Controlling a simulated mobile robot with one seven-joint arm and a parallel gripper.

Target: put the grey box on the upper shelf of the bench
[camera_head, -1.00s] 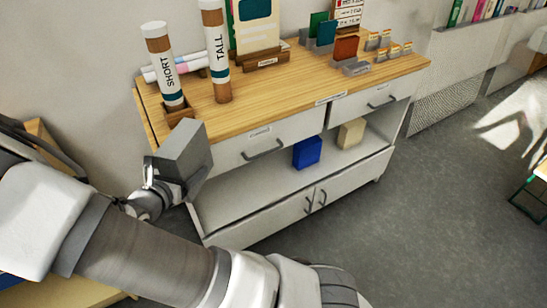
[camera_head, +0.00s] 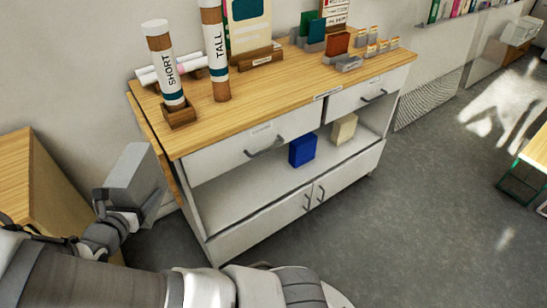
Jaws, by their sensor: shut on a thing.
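The grey box (camera_head: 132,178) is in my gripper (camera_head: 124,214) at the left of the view, held tilted in the air to the left of the bench. My gripper is shut on it; the fingers are partly hidden. The bench (camera_head: 245,160) has a wooden top, two drawers, an open shelf (camera_head: 245,194) below them and a two-door cupboard under that. A blue box (camera_head: 302,150) and a cream box (camera_head: 344,128) stand on the open shelf. The left part of this shelf is bare.
Tubes marked SHORT (camera_head: 166,72) and TALL (camera_head: 215,55) stand on the bench top, with holders and small cards further right. A wooden cabinet (camera_head: 45,195) stands at the left. A green-framed table (camera_head: 535,150) is at the right. The floor before the bench is clear.

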